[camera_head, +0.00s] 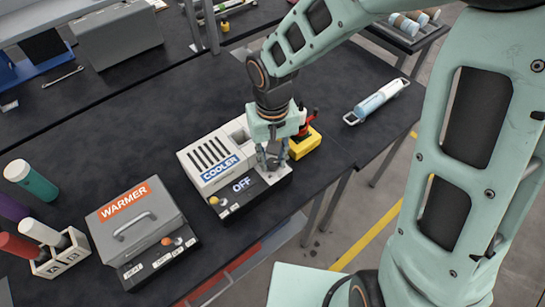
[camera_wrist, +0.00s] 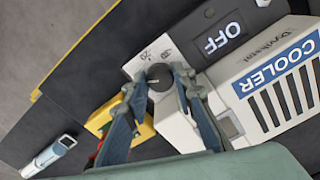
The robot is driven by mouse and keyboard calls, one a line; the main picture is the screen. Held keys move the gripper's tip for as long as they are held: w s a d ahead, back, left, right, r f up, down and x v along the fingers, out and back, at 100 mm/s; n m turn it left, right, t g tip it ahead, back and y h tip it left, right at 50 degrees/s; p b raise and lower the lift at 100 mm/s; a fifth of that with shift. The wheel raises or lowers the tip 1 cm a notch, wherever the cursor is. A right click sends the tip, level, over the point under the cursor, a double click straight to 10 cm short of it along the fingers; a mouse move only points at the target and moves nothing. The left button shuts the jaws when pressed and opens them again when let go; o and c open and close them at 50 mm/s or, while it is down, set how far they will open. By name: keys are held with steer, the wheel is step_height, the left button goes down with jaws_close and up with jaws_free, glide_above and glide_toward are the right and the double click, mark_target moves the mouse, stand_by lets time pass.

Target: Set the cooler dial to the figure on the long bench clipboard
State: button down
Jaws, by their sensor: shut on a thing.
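The white cooler (camera_head: 212,158) stands on the dark bench, with a blue COOLER label and a display (camera_head: 243,184) reading OFF. In the wrist view the same display (camera_wrist: 223,38) also reads OFF. The dark round dial (camera_wrist: 158,77) sits on the cooler's pale panel, with small marks beside it that I cannot read for sure. My gripper (camera_head: 269,160) points down over the panel and hides the dial in the head view. In the wrist view its two fingers are closed on either side of the dial. I cannot make out a clipboard in either view.
A grey warmer (camera_head: 134,222) stands left of the cooler, with bottles and a white rack (camera_head: 62,255) beyond it. A yellow-and-red object (camera_head: 304,143) is close right of my gripper. A pale blue cylinder with end loops (camera_head: 377,101) lies near the bench's right edge.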

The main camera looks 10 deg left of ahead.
steer(key=shift+m+b, duration=0.3)
steer(key=shift+b, duration=0.05)
steer(key=shift+f+m+b, duration=0.15)
steer(key=shift+m+b, duration=0.75)
steer(key=shift+b, duration=0.05)
steer(key=m+b, duration=0.2)
steer(key=shift+m, duration=0.3)
steer(key=m+b, duration=0.3)
steer(key=m, duration=0.3)
steer(key=m+b, duration=0.2)
steer(key=m, duration=0.4)
steer(key=shift+m, duration=0.4)
steer(key=m+b, duration=0.1)
steer(key=m, duration=0.5)
steer(key=shift+r, duration=0.2)
steer(key=c, duration=1.6)
jaws_free()
